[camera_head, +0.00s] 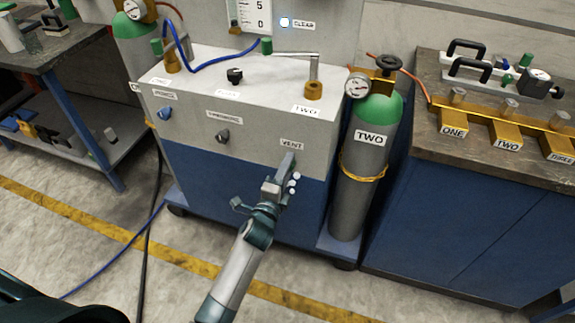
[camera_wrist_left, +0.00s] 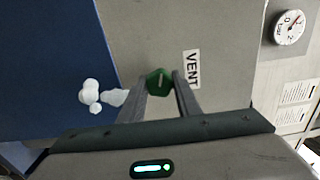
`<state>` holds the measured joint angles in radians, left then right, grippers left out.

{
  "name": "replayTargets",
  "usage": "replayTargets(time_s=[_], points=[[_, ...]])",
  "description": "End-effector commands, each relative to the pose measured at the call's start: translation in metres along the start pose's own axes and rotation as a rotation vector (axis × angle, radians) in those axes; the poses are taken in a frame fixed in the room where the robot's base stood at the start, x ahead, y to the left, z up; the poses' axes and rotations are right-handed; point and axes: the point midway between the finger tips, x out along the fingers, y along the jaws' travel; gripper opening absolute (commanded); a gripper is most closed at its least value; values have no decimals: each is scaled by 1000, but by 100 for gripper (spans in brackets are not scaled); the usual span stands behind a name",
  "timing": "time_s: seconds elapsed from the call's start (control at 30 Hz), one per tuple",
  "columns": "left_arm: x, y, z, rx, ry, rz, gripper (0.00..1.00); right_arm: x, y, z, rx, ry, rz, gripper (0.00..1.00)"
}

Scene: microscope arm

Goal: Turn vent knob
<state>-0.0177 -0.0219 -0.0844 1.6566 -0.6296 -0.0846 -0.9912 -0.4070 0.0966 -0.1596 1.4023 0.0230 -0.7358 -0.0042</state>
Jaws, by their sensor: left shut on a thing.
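The vent knob (camera_wrist_left: 159,82) is a small green knob on the grey front panel beside the VENT label (camera_wrist_left: 193,69). The label also shows in the head view (camera_head: 291,143). My left gripper (camera_head: 287,164) reaches the panel just below that label and hides the knob in the head view. In the left wrist view, the two fingers (camera_wrist_left: 160,90) stand on either side of the green knob, shut on it. A light mark on the knob's face shows. My right gripper is not in view.
A grey cylinder marked TWO (camera_head: 362,160) stands close on the right. A bench (camera_head: 425,160) lies beyond it. Floor in front is clear.

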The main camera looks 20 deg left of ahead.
Motion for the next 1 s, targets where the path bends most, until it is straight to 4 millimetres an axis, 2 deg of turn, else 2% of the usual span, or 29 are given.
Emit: replayTargets(time_s=[0.2,0.4,0.93,0.97,1.0], points=[[0,0,1,-152,-2,2,8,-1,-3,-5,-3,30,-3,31],[0,0,1,-232,-1,1,8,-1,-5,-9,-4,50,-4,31],[0,1,1,-262,-1,2,8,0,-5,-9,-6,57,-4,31],[0,1,1,-262,-1,2,37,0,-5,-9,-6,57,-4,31],[0,1,0,-262,-1,2,47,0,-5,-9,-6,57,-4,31]])
